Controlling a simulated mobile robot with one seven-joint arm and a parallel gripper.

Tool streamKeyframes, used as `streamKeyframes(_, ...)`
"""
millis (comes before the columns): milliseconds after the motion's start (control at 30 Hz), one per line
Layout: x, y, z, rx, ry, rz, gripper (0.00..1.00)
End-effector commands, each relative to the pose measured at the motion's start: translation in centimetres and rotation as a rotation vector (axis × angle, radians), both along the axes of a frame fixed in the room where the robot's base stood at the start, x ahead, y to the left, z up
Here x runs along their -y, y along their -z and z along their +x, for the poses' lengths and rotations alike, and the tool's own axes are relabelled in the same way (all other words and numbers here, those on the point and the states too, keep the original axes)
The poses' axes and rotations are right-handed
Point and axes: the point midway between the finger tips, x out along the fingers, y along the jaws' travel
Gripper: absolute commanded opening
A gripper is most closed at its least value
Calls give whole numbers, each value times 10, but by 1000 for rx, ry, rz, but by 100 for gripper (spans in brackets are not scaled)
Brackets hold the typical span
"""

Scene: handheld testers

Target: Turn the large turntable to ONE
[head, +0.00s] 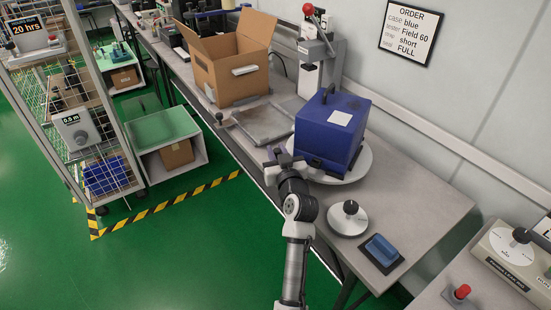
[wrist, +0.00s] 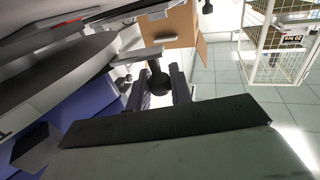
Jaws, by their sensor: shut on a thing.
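The large turntable (head: 364,163) is a white disc on the bench, and a closed blue case (head: 322,136) with a white label stands on it. My gripper (head: 283,158) is at the left edge of the disc, beside the case. In the wrist view my gripper's fingers (wrist: 160,80) are on either side of a dark round knob (wrist: 160,86) and shut on it. The blue case shows at the left of the wrist view (wrist: 85,125). Any ONE mark on the turntable is hidden or too small to read.
A smaller white dial (head: 348,222) with a black knob and a blue block on a dark pad (head: 381,251) are in front. A grey tray (head: 265,122), an open cardboard box (head: 228,75) and a lever press (head: 318,50) stand behind. An order sign (head: 410,30) hangs on the wall.

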Motion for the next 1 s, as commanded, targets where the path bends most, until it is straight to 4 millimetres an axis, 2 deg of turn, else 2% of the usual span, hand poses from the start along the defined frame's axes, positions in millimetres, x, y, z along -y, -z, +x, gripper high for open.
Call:
streamKeyframes(300,2,2,-8,-1,-51,1,0)
streamKeyframes(767,2,1,-9,-3,-58,1,0)
streamKeyframes(800,2,1,-9,-3,-58,1,24)
streamKeyframes(933,2,0,-9,-2,-58,1,41)
streamKeyframes(1000,3,0,-9,-2,-58,1,41)
